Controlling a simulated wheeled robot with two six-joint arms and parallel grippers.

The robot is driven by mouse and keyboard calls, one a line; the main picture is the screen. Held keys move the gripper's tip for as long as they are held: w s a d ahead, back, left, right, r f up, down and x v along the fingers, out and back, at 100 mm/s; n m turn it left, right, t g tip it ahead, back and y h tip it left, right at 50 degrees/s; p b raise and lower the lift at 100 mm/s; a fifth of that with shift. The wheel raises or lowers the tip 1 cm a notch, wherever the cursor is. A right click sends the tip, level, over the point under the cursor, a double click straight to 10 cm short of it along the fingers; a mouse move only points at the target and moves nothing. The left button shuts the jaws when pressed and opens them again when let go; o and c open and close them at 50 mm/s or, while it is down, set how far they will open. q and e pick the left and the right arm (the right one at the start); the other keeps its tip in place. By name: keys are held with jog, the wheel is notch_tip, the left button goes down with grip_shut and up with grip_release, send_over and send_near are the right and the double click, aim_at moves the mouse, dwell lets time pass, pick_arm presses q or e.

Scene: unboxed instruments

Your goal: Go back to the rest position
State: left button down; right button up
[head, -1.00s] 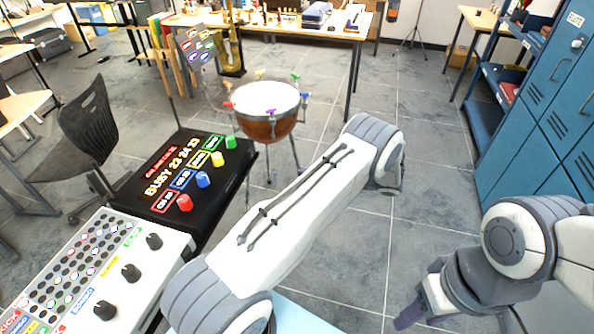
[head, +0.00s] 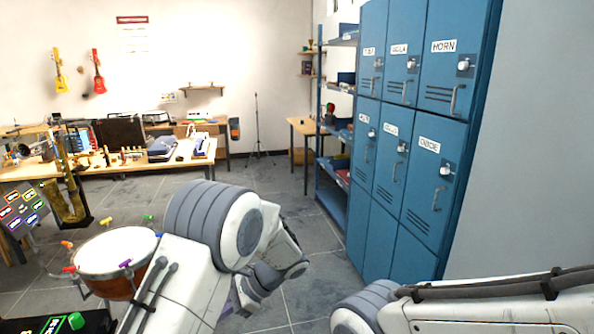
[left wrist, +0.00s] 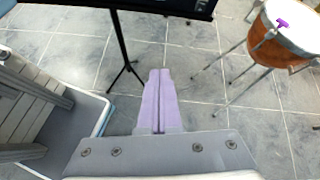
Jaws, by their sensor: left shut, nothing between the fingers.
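My left arm rises from the bottom of the head view, bends at its elbow and comes down again. Its left gripper (left wrist: 159,78) shows in the left wrist view with its two purple fingers together and nothing between them. The fingers hang over bare grey floor tiles. In the head view the left gripper is small and partly hidden behind my own arm. A link of my right arm crosses the lower right corner of the head view; the right gripper is outside the picture.
Blue lockers (head: 398,150) stand to the right. A copper drum (head: 112,255) stands at lower left, also in the left wrist view (left wrist: 280,45). A black stand (left wrist: 125,50) is near the left fingers. A dark box with a green knob (head: 76,321) is at bottom left. Grey floor is open in the middle.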

pick_arm(q)
jog(key=s+d+r+n+t+h+p, duration=0.1)
jog(key=s+d+r+h, duration=0.2)
jog(key=s+d, duration=0.2)
jog(key=s+d+r+n+t+h+p, duration=0.1)
jog(key=s+d+r+h, duration=0.3)
jog(key=s, duration=0.7)
jog(key=s+d+r+n+t+h+p, duration=0.1)
jog(key=s+d+r+n+h, duration=0.2)
jog(key=s+d, duration=0.3)
jog(key=shift+s+r+h, duration=0.35)
jog(key=shift+s+h, duration=0.35)
jog(key=shift+s, duration=0.25)
jog(key=shift+a, duration=0.1)
